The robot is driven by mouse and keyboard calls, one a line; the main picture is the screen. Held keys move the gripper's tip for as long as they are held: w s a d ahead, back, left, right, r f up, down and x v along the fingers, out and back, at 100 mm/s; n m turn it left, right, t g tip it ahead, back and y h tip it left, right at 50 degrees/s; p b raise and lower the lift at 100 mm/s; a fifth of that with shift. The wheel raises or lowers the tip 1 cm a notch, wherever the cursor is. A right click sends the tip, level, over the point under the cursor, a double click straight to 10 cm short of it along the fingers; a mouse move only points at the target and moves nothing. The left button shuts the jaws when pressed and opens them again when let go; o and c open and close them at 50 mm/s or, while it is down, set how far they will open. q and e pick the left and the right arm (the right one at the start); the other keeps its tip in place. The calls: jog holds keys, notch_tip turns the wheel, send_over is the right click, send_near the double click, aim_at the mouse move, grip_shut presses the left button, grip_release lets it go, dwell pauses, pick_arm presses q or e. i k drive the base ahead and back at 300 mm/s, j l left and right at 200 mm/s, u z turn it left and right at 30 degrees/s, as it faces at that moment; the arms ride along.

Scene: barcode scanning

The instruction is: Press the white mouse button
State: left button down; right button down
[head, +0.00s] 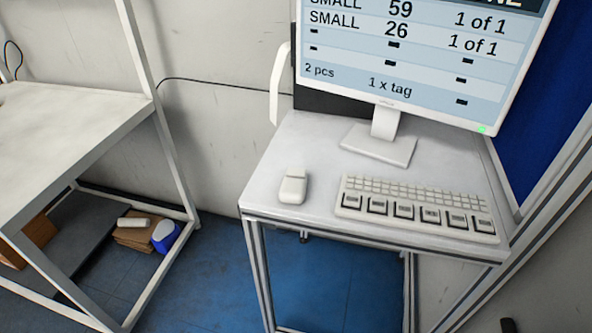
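The white mouse (292,187) lies on the left part of a small white desk (318,150), near its front edge. Its button end (296,174) is toward the monitor. Nothing touches or covers the mouse. Neither of my grippers shows in the head view.
A white keyboard (415,207) lies right of the mouse. A monitor (410,55) on a stand (379,144) is behind them. A taller white table (65,125) with a lower shelf stands at left, with a floor gap between. The desk around the mouse is clear.

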aim_at(295, 172)
jog(key=i+j+z, duration=0.15)
jog(key=j+z, duration=0.2)
jog(key=j, duration=0.65)
jog(key=j+z, duration=0.3)
jog(key=j, duration=0.75)
